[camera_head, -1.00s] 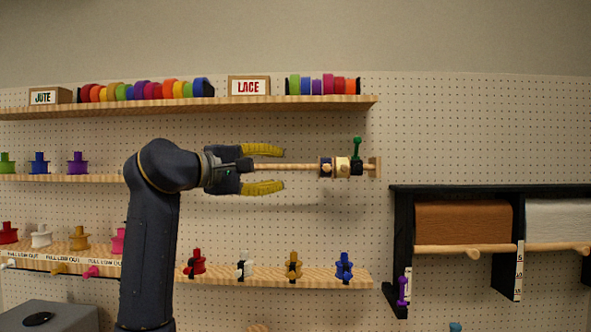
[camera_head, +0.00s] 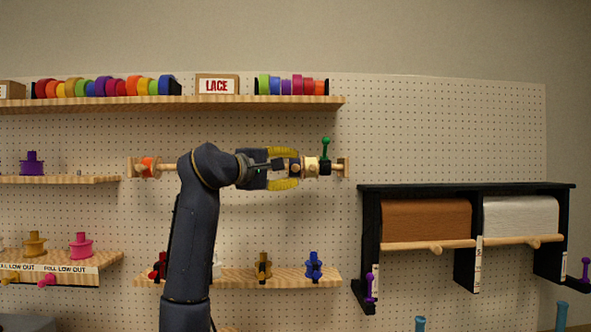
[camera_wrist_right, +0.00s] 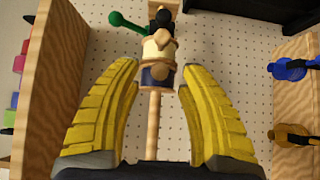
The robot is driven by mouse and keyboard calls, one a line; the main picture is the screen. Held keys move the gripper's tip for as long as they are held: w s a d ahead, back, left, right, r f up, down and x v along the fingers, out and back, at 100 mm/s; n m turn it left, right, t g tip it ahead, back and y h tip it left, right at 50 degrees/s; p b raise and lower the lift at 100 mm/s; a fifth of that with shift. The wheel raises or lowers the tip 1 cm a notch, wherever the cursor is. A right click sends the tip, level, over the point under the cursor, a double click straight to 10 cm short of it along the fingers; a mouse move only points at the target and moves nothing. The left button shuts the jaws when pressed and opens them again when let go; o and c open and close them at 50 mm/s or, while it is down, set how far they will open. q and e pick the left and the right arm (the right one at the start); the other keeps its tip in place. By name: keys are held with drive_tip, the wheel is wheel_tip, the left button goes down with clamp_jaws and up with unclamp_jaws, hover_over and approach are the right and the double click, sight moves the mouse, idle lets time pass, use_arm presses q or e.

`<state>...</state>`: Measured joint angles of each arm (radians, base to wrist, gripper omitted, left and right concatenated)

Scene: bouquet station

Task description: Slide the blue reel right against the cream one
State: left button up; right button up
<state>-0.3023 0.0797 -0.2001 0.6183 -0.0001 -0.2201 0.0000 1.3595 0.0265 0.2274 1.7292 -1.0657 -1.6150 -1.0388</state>
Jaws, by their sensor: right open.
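The blue reel (camera_head: 294,168) is on a horizontal wooden rod on the pegboard. The cream reel (camera_head: 310,166) is just to its right, with a black clamp with a green lever (camera_head: 326,150) beyond it. My right gripper (camera_head: 297,169) is open, its yellow fingers above and below the rod around the blue reel. In the wrist view the blue reel (camera_wrist_right: 148,78) lies between the fingertips (camera_wrist_right: 158,82), apart from both. The cream reel (camera_wrist_right: 158,48) is just beyond; no clear gap shows between the reels. My left gripper is not in view.
An orange reel (camera_head: 149,164) is at the rod's left end. A shelf of coloured rolls (camera_head: 200,102) runs above, and a lower shelf with small reels (camera_head: 290,278) below. A black paper-roll rack (camera_head: 372,230) stands to the right.

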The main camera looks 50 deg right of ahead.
drive_tip(key=shift+d, duration=1.4)
drive_tip(key=shift+c, duration=0.4)
clamp_jaws()
drive_tip(key=shift+s, duration=0.1)
